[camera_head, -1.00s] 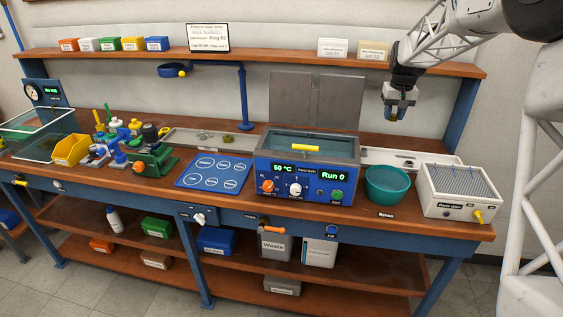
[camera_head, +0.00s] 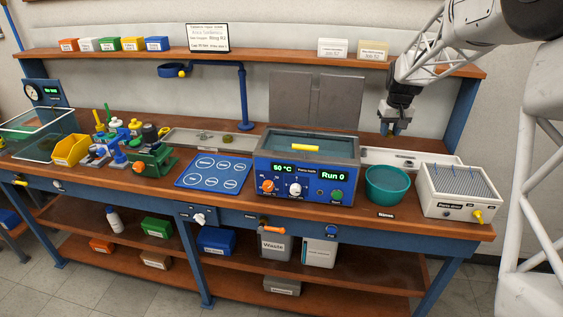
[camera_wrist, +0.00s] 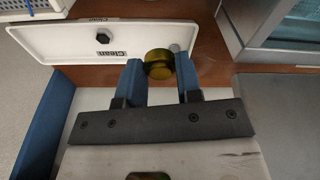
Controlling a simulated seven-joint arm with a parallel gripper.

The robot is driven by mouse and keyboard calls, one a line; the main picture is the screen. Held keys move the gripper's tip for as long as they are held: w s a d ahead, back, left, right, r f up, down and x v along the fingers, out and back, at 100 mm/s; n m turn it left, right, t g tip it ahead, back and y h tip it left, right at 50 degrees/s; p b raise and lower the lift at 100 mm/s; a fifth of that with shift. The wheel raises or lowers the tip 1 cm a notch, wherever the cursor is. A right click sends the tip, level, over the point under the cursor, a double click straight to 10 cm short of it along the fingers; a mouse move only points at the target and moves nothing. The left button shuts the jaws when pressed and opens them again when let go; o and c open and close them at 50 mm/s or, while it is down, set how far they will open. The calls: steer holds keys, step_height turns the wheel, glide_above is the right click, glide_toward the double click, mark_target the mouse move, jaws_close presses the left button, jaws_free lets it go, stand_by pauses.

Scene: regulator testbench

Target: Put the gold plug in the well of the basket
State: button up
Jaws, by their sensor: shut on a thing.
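The gold plug (camera_wrist: 158,66) is a short round piece between the tips of my gripper (camera_wrist: 160,75) in the wrist view. The two blue fingers are shut on it from either side. In the head view my gripper (camera_head: 396,128) hangs at the back right, behind the white tray and right of the bath; the plug is too small to make out there. The blue parts bath (camera_head: 310,165) holds liquid, with a yellow bar (camera_head: 305,148) across its top. I cannot clearly make out a basket or its well inside.
The white tray (camera_wrist: 70,42), labelled Clean, lies close by with a dark hexagonal piece (camera_wrist: 103,38) in it. A teal bowl (camera_head: 387,184) and a white parts dryer (camera_head: 456,194) stand in front and to the right. The shelf (camera_head: 280,63) runs above the bench.

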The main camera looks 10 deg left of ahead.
steer(key=s+a+n, duration=0.2)
steer(key=a+n, duration=0.2)
steer(key=a, duration=0.7)
steer(key=s+a+n, duration=0.2)
steer(key=a+n, duration=0.3)
steer(key=a, duration=0.6)
steer(key=s+a+n+g+y, duration=0.1)
steer(key=a+n, duration=0.4)
steer(key=a, duration=0.7)
steer(key=shift+s+r, duration=0.25)
steer(key=shift+s, duration=0.65)
steer(key=shift+a, duration=0.1)
steer(key=shift+f, duration=0.15)
steer(key=shift+f, duration=3)
steer(key=shift+f, duration=1.85)
steer(key=shift+f, duration=0.1)
steer(key=o, duration=0.9)
steer(key=shift+o, duration=0.2)
